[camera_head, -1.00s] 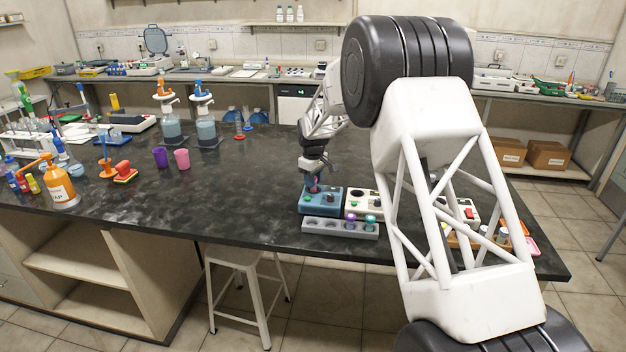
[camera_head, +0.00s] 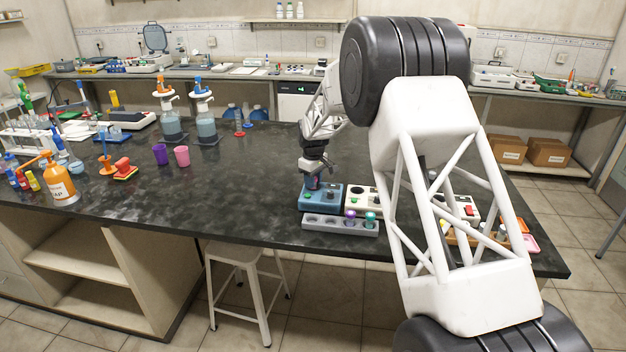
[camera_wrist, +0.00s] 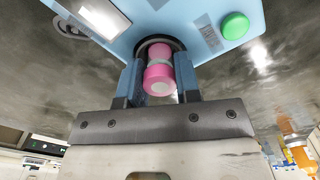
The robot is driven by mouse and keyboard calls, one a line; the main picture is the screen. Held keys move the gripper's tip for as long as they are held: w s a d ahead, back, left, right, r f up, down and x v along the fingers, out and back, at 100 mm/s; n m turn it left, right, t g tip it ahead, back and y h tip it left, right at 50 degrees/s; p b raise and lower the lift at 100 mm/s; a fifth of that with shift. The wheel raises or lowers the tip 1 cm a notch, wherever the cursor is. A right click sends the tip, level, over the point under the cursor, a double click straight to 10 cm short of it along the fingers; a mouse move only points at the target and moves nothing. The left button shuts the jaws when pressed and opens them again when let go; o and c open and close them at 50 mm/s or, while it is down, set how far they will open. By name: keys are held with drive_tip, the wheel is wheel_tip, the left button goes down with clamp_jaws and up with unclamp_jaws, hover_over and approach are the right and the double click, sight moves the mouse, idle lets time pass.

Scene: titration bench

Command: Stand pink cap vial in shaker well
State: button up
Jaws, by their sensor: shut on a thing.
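The pink cap vial (camera_wrist: 159,78) is between the two fingers of my gripper (camera_wrist: 160,85) in the wrist view, its pink cap toward the camera. The fingers are shut on it. Its far end is at the dark round well of the blue shaker (camera_wrist: 120,30); I cannot tell how deep it sits. In the head view my gripper (camera_head: 312,182) points down over the left part of the blue shaker (camera_head: 321,203), and the vial is mostly hidden there.
A grey rack (camera_head: 340,226) with a purple and a green cap vial stands in front of the shaker. A white device (camera_head: 362,199) stands right of it. Purple (camera_head: 160,155) and pink cups (camera_head: 182,157) stand to the left, with bare table between.

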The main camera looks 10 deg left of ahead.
drive_tip(key=o, duration=0.8)
drive_tip(key=shift+o, duration=0.6)
drive_tip(key=o, duration=0.3)
drive_tip(key=shift+r, duration=2.95)
